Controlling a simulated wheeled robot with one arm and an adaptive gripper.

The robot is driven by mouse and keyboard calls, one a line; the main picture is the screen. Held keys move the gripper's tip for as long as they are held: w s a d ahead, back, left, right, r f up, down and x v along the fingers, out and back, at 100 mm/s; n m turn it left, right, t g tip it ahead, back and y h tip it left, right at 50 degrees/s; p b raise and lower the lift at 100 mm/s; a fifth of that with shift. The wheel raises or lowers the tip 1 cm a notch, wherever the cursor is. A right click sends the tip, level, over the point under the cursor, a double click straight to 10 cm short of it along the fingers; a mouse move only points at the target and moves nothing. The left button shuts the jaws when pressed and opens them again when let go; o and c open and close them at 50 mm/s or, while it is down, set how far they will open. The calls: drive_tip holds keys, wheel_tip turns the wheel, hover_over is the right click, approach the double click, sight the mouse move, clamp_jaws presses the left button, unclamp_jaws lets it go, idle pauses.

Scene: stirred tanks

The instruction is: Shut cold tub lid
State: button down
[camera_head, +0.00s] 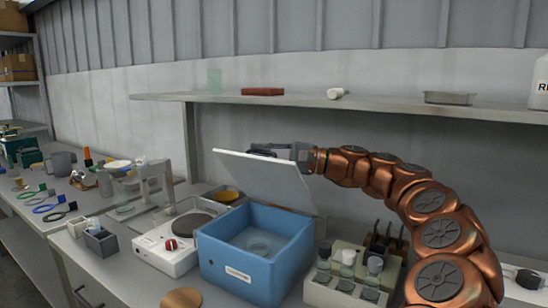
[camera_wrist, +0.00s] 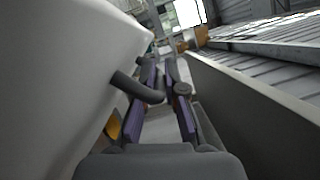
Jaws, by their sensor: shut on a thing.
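The cold tub is a blue box (camera_head: 221,266) with a white label on its front, standing on the bench in the head view. Its white lid (camera_head: 268,180) is open, tilted up from the tub's back right side. The lid fills the left of the wrist view (camera_wrist: 60,75). A dark bent handle (camera_wrist: 134,86) sticks out from the lid. My gripper (camera_head: 268,150) is at the lid's upper edge, on its far side. In the wrist view my gripper (camera_wrist: 164,82) is shut on the handle between its purple-sided fingers. A round clear shape (camera_head: 258,244) shows inside the tub.
A hotplate stirrer (camera_head: 168,252) stands left of the tub. A rack with capped bottles (camera_head: 345,285) stands close on its right. A wall shelf (camera_head: 370,105) runs above and behind my arm. A copper-coloured disc (camera_head: 181,299) lies at the bench front.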

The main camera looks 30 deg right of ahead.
drive_tip(key=s+a+f+n+g+h+b, duration=0.1)
drive_tip(key=s+a+f+n+b, duration=0.1)
drive_tip(key=a+f+n+b, duration=0.2)
drive_tip(key=s+a+f+n+g+h+b, duration=0.1)
drive_tip(key=a+f+n+b, duration=0.4)
drive_tip(key=f+b, duration=0.5)
drive_tip(key=shift+s+a+h, duration=0.15)
drive_tip(key=shift+s+h, duration=0.55)
drive_tip(key=shift+s, duration=0.1)
drive_tip(key=shift+f, duration=0.1)
drive_tip(key=c, duration=1.5)
unclamp_jaws()
drive_tip(key=shift+c, duration=0.2)
drive_tip(key=v, duration=1.1)
drive_tip(key=shift+s, duration=0.15)
drive_tip(key=shift+s+d, duration=0.2)
drive_tip(key=shift+d, duration=0.15)
